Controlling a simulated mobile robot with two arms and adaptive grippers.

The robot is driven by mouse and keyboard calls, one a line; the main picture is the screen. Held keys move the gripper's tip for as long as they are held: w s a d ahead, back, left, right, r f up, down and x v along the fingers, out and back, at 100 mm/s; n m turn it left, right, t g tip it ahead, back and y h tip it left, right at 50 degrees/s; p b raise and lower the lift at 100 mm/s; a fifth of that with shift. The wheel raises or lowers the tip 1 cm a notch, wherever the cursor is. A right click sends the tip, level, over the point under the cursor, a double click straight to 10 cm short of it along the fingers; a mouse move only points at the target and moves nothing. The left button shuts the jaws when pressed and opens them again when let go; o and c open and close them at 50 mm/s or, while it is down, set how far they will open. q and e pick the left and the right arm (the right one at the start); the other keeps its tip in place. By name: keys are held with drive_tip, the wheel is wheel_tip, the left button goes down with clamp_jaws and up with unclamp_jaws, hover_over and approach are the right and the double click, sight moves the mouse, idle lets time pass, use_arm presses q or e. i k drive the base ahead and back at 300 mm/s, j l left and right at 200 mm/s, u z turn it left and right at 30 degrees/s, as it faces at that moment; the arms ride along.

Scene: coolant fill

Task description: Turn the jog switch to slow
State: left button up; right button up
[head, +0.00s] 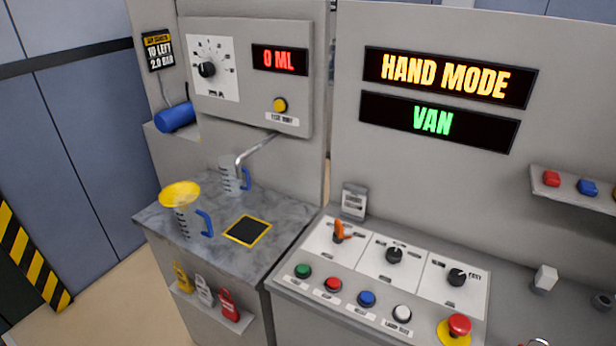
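The sloped console has three rotary switches on white plates: an orange-handled one (340,231) at the left, a black knob (394,255) in the middle and a black knob (457,277) at the right. Their small labels are too blurred to read surely, so I cannot tell which is the jog switch. The right knob's pointer looks turned toward the upper right, near a short label. Neither of my grippers can be made out in the head view.
Below the switches are green (303,271), red (333,284), blue (367,298) and white (402,313) buttons. A red mushroom button (459,325) stands at the right corner. Displays read HAND MODE (446,77) and VAN (433,121). Jugs stand on the left counter (285,212).

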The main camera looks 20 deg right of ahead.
sight(456, 278)
drive_tip(key=l+z, duration=0.1)
drive_tip(key=z, duration=1)
drive_tip(key=i+j, duration=0.05)
